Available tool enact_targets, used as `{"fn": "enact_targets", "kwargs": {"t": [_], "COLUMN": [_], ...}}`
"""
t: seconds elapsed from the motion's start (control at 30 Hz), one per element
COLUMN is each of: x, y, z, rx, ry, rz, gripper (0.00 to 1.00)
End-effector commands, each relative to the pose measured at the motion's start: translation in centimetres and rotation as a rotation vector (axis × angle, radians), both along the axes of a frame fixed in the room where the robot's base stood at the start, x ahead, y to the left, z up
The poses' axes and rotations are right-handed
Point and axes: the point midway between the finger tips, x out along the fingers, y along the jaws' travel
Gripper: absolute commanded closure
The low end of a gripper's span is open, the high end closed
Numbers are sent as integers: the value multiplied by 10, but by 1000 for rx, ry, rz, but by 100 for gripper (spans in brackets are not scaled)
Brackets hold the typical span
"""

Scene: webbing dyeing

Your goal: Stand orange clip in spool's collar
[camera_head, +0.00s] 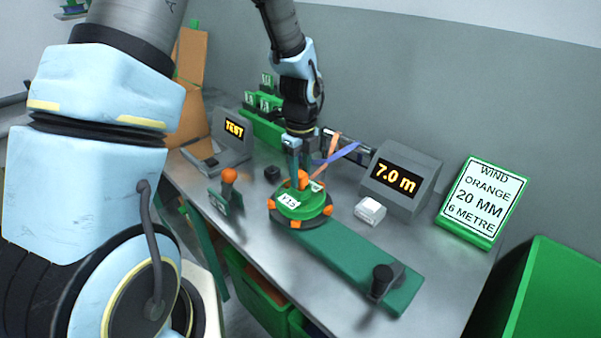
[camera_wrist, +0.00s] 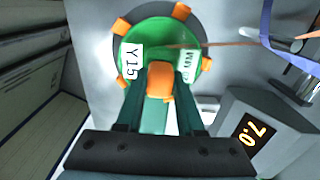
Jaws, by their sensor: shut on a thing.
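The green spool (camera_head: 300,202) sits on a dark disc with several orange tabs around its edge. It carries white labels, one reading Y15; it fills the top of the wrist view (camera_wrist: 153,37). My gripper (camera_head: 299,166) points down over the spool's middle. In the wrist view, its two dark green fingers (camera_wrist: 160,85) are shut on the orange clip (camera_wrist: 160,78). The clip also shows just below the fingers in the head view (camera_head: 303,178). The collar is hidden behind the clip and fingers, so I cannot tell whether the clip's lower end is in it.
A green base (camera_head: 350,258) with a dark crank handle (camera_head: 384,278) runs toward the front right. A display (camera_head: 401,178) reads 7.0 m, beside a white block (camera_head: 369,211). Orange and purple webbing (camera_head: 342,153) hangs close behind my gripper. An orange-knobbed lever (camera_head: 229,176) stands at left.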

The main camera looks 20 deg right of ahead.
Motion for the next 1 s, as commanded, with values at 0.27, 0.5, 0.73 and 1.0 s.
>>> {"fn": "enact_targets", "kwargs": {"t": [0.27,0.5,0.73,1.0], "x": [0,0,0,1], "y": [0,0,0,-1], "z": [0,0,0,19], "rx": [0,0,0,-4], "ry": [0,0,0,-3], "rz": [0,1,1,1], "gripper": [60,33,28,28]}}
